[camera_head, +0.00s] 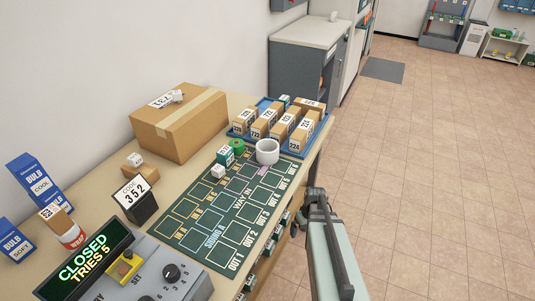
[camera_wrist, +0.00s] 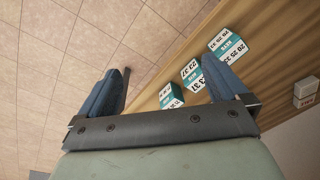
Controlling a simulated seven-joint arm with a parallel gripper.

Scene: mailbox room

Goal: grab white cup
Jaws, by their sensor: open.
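A short white round piece (camera_head: 267,151), like a cup or ring with an open top, stands upright on the dark green mat near its far right corner. A smaller white cup-like thing (camera_head: 333,16) stands far back on a grey cabinet. My gripper (camera_wrist: 165,85) is open in the wrist view, its two dark blue fingers wide apart with nothing held. Neither white piece shows there. In the head view my arm is right of the table's edge, nearer than the white round piece and apart from it; its fingertips are not clear.
The green mat (camera_head: 205,217) lies on the wooden table. Behind it are a blue tray (camera_head: 241,134) of numbered boxes and a large carton (camera_head: 180,123). Teal-and-white blocks (camera_wrist: 172,95) line the table edge.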

